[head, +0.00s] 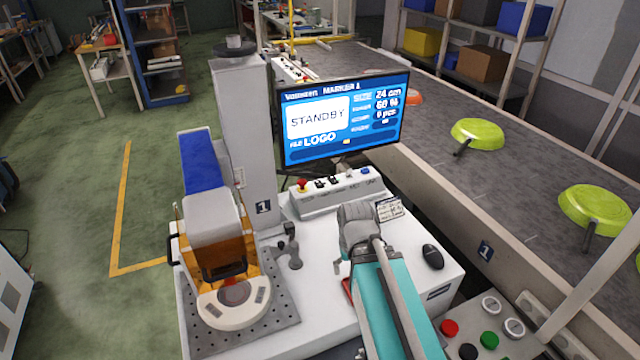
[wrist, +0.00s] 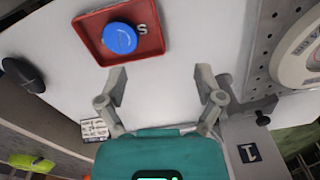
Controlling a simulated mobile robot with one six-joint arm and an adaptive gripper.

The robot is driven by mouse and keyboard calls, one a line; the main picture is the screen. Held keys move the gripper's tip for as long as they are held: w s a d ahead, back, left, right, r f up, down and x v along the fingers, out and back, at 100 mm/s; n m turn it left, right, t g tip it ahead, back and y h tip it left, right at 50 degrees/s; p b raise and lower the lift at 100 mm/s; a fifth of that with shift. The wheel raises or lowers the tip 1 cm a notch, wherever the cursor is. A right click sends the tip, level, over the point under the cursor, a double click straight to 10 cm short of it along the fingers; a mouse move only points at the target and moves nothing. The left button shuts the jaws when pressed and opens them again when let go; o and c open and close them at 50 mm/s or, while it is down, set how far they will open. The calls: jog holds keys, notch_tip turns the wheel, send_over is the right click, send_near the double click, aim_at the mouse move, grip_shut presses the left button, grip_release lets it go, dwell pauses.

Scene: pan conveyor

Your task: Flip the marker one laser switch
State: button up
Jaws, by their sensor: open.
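The marker one control box (head: 335,195) stands below the monitor in the head view, with a red knob, several small dark switches and a blue button on top. Its labels are too small to read, so I cannot tell which is the laser switch or how it is set. The monitor (head: 343,120) reads MARKER 1 and STANDBY. My gripper (wrist: 165,82) is open and empty in the wrist view, above the white tabletop. The box does not show in the wrist view.
A marking machine (head: 215,225) on a perforated plate (head: 255,330) and a small grey fixture (head: 290,248) stand left. A mouse (head: 432,257) lies right. The conveyor (head: 500,185) carries green pans.

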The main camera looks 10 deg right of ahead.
jog(key=shift+w+a+f, duration=0.1)
jog(key=shift+w+f, duration=0.05)
jog(key=shift+w, duration=0.3)
jog(key=c, duration=0.4)
jog(key=shift+n+t+y, duration=0.5)
jog(key=shift+t, duration=0.3)
jog(key=w, duration=0.1)
jog(key=w+b, duration=0.1)
jog(key=w, duration=0.1)
jog(key=w+a+f, duration=0.1)
jog(key=shift+w+b, duration=0.3)
jog(key=shift+w, duration=0.1)
grip_shut()
jog(key=w+d+r+n+t+y+b, duration=0.1)
jog(key=w+t, duration=0.5)
jog(key=w, duration=0.8)
jog(key=w+d+r+n+t+y+b, duration=0.1)
jog(key=w+t+b, duration=0.4)
jog(key=w, duration=1)
notch_tip(320, 180, up, 2)
jog(key=shift+d+r+t+y+b, duration=0.15)
jog(key=shift+d+t+y+b, duration=0.15)
jog(key=shift+d+t+b, duration=0.25)
jog(key=shift+a, duration=0.1)
